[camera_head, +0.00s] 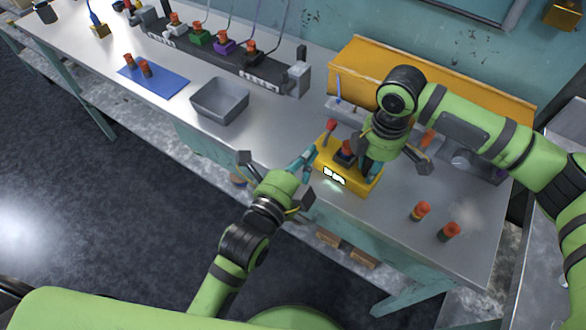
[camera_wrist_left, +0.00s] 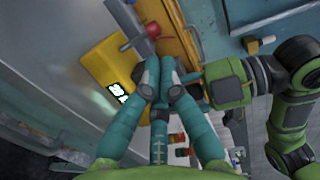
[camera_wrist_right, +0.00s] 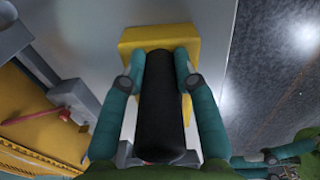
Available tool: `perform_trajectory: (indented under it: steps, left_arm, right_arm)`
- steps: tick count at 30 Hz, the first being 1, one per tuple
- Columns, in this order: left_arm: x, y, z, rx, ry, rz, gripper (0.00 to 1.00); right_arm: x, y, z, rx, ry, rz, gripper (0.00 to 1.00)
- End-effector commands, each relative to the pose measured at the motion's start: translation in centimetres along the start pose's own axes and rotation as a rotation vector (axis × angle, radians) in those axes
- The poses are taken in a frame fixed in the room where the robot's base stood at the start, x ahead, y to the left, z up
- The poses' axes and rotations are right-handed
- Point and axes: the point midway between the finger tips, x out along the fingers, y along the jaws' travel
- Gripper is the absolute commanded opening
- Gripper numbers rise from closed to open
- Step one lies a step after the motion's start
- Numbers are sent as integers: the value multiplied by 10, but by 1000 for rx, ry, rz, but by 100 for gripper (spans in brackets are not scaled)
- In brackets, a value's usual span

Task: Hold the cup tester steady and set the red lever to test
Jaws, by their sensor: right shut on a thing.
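The yellow cup tester (camera_head: 351,183) stands near the table's front edge, with a lit display on its front. Its red lever (camera_head: 330,127) stands up at the left of the tester; the red knob also shows in the left wrist view (camera_wrist_left: 153,30). My left gripper (camera_head: 311,153) has its fingertips together, just left of the tester and short of the lever, apart from the knob. My right gripper (camera_head: 369,171) is over the tester's right part. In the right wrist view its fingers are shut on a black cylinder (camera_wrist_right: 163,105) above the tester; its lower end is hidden.
Two red-topped pieces (camera_head: 420,211) (camera_head: 448,232) stand right of the tester. A grey bin (camera_head: 220,100) and a blue mat (camera_head: 165,85) with two pieces lie left. A yellow shelf (camera_head: 440,75) runs behind. Bare table lies between bin and tester.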

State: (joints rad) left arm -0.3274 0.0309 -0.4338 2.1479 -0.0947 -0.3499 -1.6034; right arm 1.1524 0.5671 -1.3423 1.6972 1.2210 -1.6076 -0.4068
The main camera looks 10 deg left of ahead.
Motion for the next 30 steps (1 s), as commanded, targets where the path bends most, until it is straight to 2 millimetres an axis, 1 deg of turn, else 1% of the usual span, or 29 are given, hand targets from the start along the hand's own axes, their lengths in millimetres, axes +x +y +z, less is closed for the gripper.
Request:
perform_trajectory:
  steps: [1,3,6,10,15,26,27,28,29,30]
  left_arm:
    - [-14,-2,0,0,1,2,0]
    - [-28,-6,0,1,1,1,0]
    - [-46,-11,-1,1,1,1,0]
    - [-62,-15,-1,0,1,1,0]
    - [-70,-18,-1,-1,0,-1,0]
    - [-70,-18,0,-1,0,-1,0]
    - [-70,-18,0,-1,0,-1,0]
    - [-70,-18,0,-1,0,-1,0]
    - [-70,-18,0,-1,0,-1,0]
    - [-70,-18,0,-1,0,-1,0]
  right_arm:
    - [-1,0,0,1,1,1,0]
    - [-1,0,0,1,1,1,0]
    - [-1,0,0,1,1,1,0]
    - [-1,0,0,1,1,1,0]
    - [-1,0,0,1,1,1,0]
    - [-1,0,0,1,1,1,0]
    - [-1,0,0,1,1,1,42]
    - [-1,0,0,1,1,1,54]
    - [-1,0,0,1,0,1,58]
    - [-1,0,0,1,1,1,58]
